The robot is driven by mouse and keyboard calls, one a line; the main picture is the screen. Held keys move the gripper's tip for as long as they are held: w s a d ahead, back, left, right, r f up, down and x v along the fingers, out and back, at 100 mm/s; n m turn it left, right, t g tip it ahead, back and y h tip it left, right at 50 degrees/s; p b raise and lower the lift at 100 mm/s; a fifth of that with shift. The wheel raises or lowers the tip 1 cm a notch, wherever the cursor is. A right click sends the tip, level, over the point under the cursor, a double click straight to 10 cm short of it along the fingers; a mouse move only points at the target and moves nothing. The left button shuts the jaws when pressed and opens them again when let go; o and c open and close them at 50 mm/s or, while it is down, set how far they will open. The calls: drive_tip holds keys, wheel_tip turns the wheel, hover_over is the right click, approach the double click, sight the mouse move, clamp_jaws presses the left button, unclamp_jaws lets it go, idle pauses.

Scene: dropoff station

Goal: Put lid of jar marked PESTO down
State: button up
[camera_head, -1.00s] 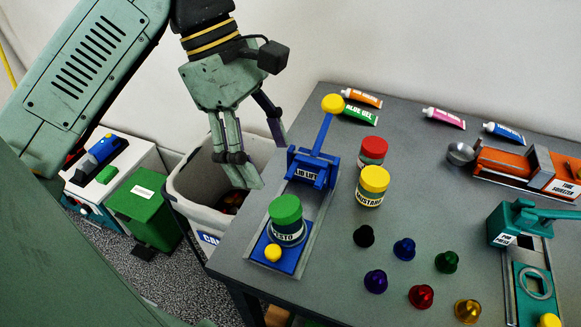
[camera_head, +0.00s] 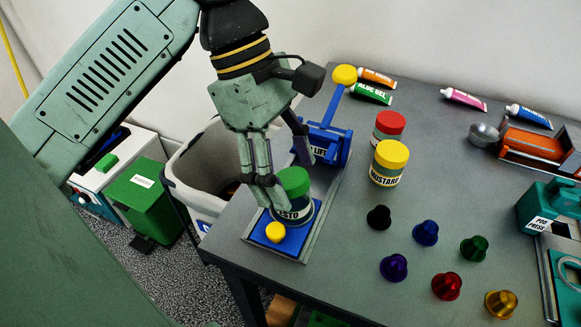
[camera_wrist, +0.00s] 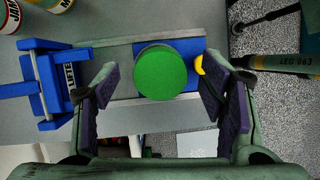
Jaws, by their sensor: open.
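The jar marked PESTO (camera_head: 293,212) stands upright on the blue plate of the lid lifter (camera_head: 325,143), near the table's front left corner. Its green lid (camera_head: 293,182) is on top of the jar. The lid also shows from above in the wrist view (camera_wrist: 161,72). My gripper (camera_head: 290,180) is open, with its fingers at the lid in the head view. In the wrist view the fingers (camera_wrist: 160,85) are spread to the left and right of the lid, with gaps on both sides. I cannot tell how high the fingertips are relative to the lid.
A mustard jar (camera_head: 388,165) and a red-lidded jar (camera_head: 389,124) stand right of the lifter. Several coloured pods (camera_head: 425,233) lie on the table (camera_head: 350,285). A pod press (camera_head: 549,208) stands at the right. A grey bin (camera_head: 192,175) is beyond the left edge.

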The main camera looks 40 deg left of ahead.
drive_tip(key=c, duration=0.8)
drive_tip(key=shift+c, duration=0.2)
